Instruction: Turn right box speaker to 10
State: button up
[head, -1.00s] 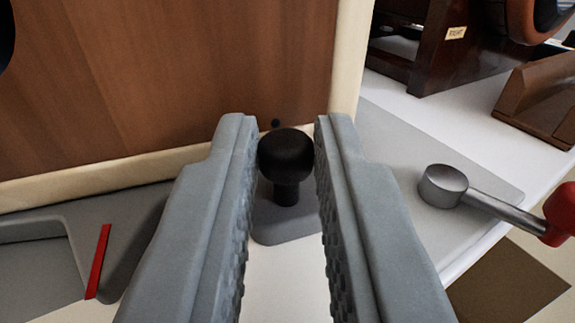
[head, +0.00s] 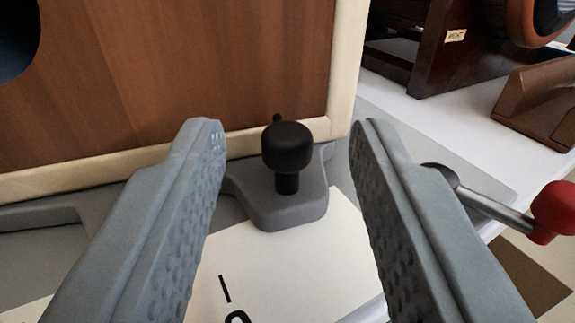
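A wooden box speaker (head: 190,75) with brown face and pale frame fills the left and upper part of the head view. In front of its lower edge is a black round knob (head: 287,148) upright on a grey base (head: 290,212). A white scale card (head: 300,265) lies in front, with a black tick and part of a digit cut off at the bottom edge. My gripper (head: 285,128) is open, its fingers well apart to the left and right of the knob with clear gaps. Nothing is held.
A lever with a red knob (head: 553,208) is at right, its pivot partly behind my right finger. A dark wooden frame (head: 430,60) with a small pale label stands behind. A brown wooden block (head: 535,105) is on the white surface at far right.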

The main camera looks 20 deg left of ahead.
jog(key=v, duration=1.6)
jog(key=shift+s, duration=0.3)
jog(key=s+a+r+m+h, duration=0.15)
jog(key=s+r, duration=0.25)
jog(key=r, duration=0.4)
jog(key=s+a+r+t+h, duration=0.1)
jog(key=s+a+r+h, duration=0.1)
jog(key=s+r, duration=0.35)
jog(key=s+a+r+h, duration=0.2)
jog(key=s+r, duration=0.1)
jog(key=r, duration=0.7)
jog(key=s+a+r, duration=0.2)
jog(key=s+r, duration=0.1)
jog(key=s, duration=0.4)
jog(key=s+a+r+m, duration=0.1)
jog(key=s+r, duration=0.2)
jog(key=s, duration=0.5)
jog(key=s+a+r+m, duration=0.1)
jog(key=s+a+r, duration=0.1)
jog(key=s, duration=0.6)
jog(key=shift+a+r+g, duration=0.35)
jog(key=shift+r+g, duration=0.05)
jog(key=shift+r, duration=0.25)
